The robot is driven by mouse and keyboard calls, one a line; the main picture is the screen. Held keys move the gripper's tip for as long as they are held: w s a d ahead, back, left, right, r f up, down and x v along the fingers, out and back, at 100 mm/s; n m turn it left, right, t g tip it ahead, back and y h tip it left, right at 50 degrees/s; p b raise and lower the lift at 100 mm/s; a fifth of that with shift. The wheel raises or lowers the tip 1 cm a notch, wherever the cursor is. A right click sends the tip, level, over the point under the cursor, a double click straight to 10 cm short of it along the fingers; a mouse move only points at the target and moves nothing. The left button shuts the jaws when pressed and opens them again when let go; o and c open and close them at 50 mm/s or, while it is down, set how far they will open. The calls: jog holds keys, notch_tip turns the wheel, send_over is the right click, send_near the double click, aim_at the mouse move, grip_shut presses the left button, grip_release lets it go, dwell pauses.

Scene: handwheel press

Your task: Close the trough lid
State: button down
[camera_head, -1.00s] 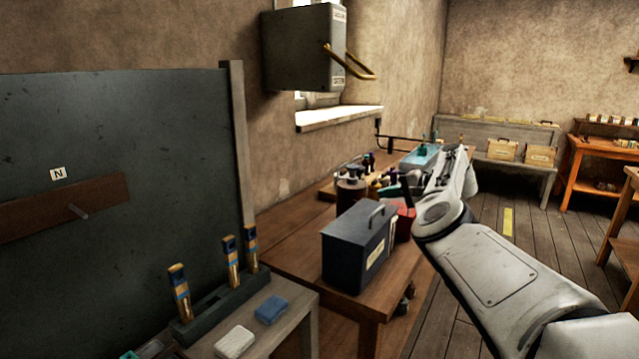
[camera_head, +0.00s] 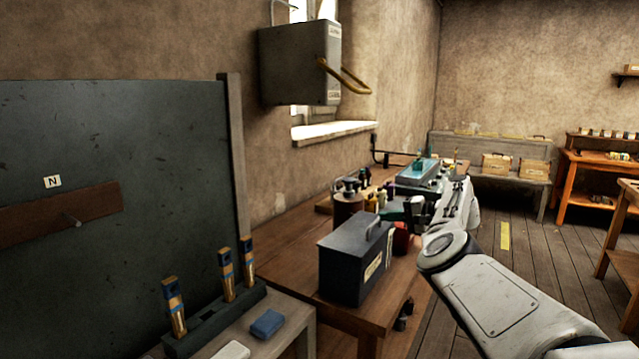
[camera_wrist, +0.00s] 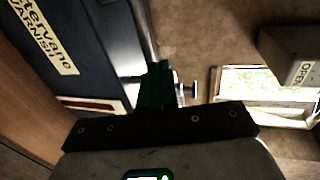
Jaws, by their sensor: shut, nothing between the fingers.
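I cannot pick out the trough lid for certain. A light-blue tray-like thing (camera_head: 417,174) with a small teal object on it lies at the far end of the long workbench. A dark box (camera_head: 345,270) with a top handle and cream label stands on the near end. In the wrist view its dark side (camera_wrist: 100,35) fills the upper left, with a label ending in "VARNISH". My gripper (camera_head: 408,211) is beyond that box, near the bottles. In the wrist view its dark green fingers (camera_wrist: 156,84) are shut and empty, beside the box; contact cannot be told.
Several bottles (camera_head: 349,203) stand behind the dark box. A grey wall box (camera_head: 288,65) with a brass handle hangs by the window; its "OPEN" label shows in the wrist view (camera_wrist: 301,72). A dark board (camera_head: 110,150) stands at left.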

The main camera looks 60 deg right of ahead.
jog(key=v, duration=1)
jog(key=shift+s, duration=0.35)
